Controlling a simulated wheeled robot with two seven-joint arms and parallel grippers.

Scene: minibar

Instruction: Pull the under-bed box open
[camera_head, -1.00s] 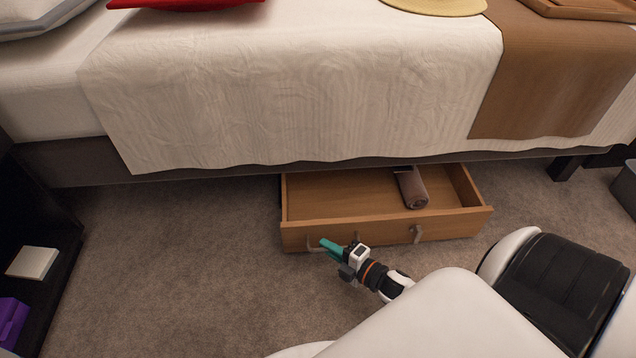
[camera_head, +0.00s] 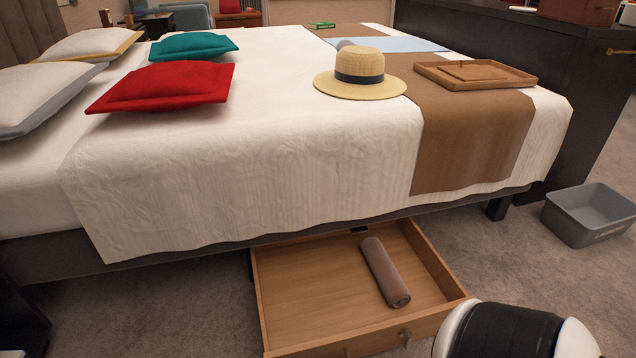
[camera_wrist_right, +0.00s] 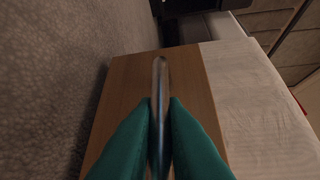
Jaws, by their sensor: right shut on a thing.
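The wooden under-bed box (camera_head: 290,292) stands pulled well out from under the bed in the head view, its front near the bottom edge. A rolled brown towel (camera_head: 384,272) lies inside it. One front handle (camera_head: 405,336) shows at the right of the front. In the right wrist view my right gripper (camera_wrist_right: 160,115) is shut on a metal handle (camera_wrist_right: 160,75), with the teal fingers on both sides of it. The box's wooden front panel (camera_wrist_right: 122,88) is behind the handle. My right gripper is out of the head view, and my left gripper is in neither current view.
The bed (camera_head: 230,140) with its white cover overhangs the box. A straw hat (camera_head: 360,78), a wooden tray (camera_head: 474,76) and pillows lie on it. A grey bin (camera_head: 588,214) stands on the carpet at right. Carpet beside the box is clear.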

